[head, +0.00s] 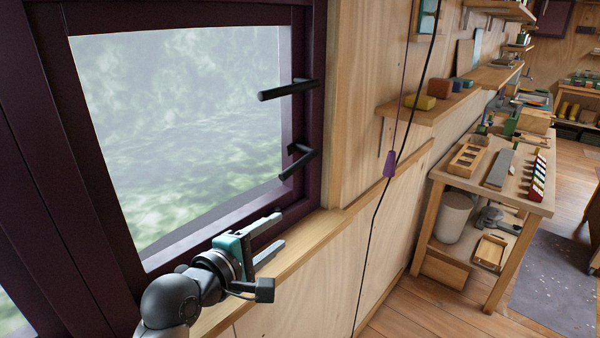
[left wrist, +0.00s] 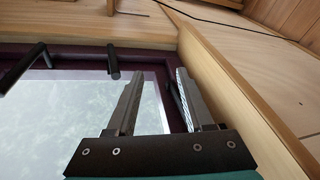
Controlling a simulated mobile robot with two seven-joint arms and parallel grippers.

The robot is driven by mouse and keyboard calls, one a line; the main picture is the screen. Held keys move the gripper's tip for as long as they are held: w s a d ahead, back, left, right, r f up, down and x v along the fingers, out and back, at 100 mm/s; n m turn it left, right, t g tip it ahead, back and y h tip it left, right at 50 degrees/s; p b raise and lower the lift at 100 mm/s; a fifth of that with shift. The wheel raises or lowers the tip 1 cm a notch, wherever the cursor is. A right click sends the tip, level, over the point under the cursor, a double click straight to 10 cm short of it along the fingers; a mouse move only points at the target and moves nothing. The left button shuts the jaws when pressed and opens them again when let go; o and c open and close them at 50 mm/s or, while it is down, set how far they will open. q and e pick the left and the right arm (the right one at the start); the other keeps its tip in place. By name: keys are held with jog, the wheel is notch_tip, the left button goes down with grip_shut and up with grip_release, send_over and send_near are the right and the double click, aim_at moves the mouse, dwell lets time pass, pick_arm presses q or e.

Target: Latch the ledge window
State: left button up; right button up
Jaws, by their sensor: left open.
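The ledge window (head: 190,130) has a dark purple frame and a hazy green pane; I cannot tell whether its sash is fully closed. Two black bar handles are on its right side, an upper one (head: 288,90) and a lower one (head: 300,162). The left wrist view shows two black handles too, one at the left (left wrist: 22,67) and one nearer the middle (left wrist: 113,63). My left gripper (head: 277,231) is open and empty, below the lower handle and apart from it, near the wooden ledge (head: 325,222). Its two fingers (left wrist: 160,78) show in the left wrist view. My right gripper is out of view.
A cord with a purple pull (head: 389,162) hangs right of the window. A shelf (head: 425,108) with coloured blocks juts from the wall. A wooden workbench (head: 500,190) with trays stands farther right.

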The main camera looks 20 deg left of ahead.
aim_at(262, 196)
pick_arm(q)
jog(key=r+n+t, duration=0.1)
jog(key=r, duration=0.1)
jog(key=w+a+r+n, duration=0.1)
jog(key=n, duration=0.1)
jog(key=a+r+n+t, duration=0.1)
jog(key=r, duration=0.1)
jog(key=shift+w+a+r+t, duration=0.25)
jog(key=shift+w+r+t, duration=0.05)
jog(key=shift+w+a+r+n+y, duration=0.1)
jog(key=shift+r+n+y, duration=0.2)
jog(key=shift+n, duration=0.1)
jog(key=shift+w, duration=0.25)
jog(key=w, duration=0.4)
jog(key=w+d, duration=0.1)
jog(key=w, duration=0.9)
jog(key=shift+w+d, duration=0.15)
jog(key=shift+w, duration=0.1)
jog(key=shift+f, duration=0.1)
grip_shut()
